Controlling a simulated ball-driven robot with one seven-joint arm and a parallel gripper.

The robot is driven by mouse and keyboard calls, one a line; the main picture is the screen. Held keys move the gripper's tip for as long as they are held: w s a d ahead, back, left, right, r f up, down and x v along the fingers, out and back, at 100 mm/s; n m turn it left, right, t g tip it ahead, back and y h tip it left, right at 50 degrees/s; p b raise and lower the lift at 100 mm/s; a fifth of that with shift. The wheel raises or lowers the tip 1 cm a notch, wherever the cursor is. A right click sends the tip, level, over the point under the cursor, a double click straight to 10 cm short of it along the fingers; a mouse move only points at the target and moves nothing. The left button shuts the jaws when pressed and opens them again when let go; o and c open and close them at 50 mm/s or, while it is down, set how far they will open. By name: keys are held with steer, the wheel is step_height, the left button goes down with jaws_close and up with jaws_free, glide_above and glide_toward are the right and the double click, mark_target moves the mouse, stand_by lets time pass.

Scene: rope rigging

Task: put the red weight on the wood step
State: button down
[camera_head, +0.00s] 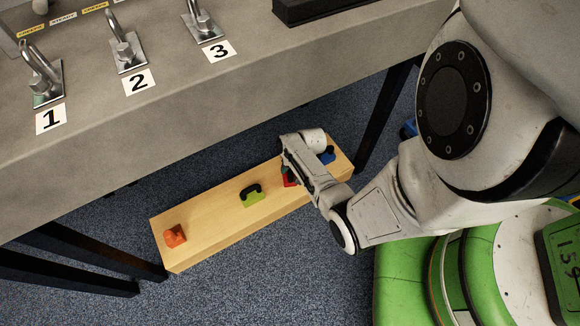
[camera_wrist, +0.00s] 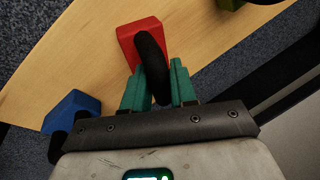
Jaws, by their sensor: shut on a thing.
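The red weight (camera_wrist: 138,36) has a black loop handle and is on or just above the wood step (camera_wrist: 85,50); I cannot tell whether it touches. My gripper (camera_wrist: 159,85) has its green fingers shut on the weight's black handle in the wrist view. In the head view, the red weight (camera_head: 289,178) is mostly hidden by my gripper (camera_head: 292,165), which reaches down over the right part of the wood step (camera_head: 215,225).
On the step are an orange weight (camera_head: 175,236) at the left end, a green weight (camera_head: 254,198) near the middle and a blue weight (camera_head: 328,155) at the right end. The grey table (camera_head: 180,115) with numbered hooks overhangs behind. Dark table legs (camera_head: 385,115) stand nearby.

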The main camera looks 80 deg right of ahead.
steer(key=shift+d, duration=0.1)
steer(key=c, duration=1.4)
jaws_free()
steer(key=shift+f, duration=0.1)
steer(key=o, duration=0.5)
steer(key=p+v, duration=0.6)
steer(key=v, duration=0.6)
steer(key=shift+p, duration=0.35)
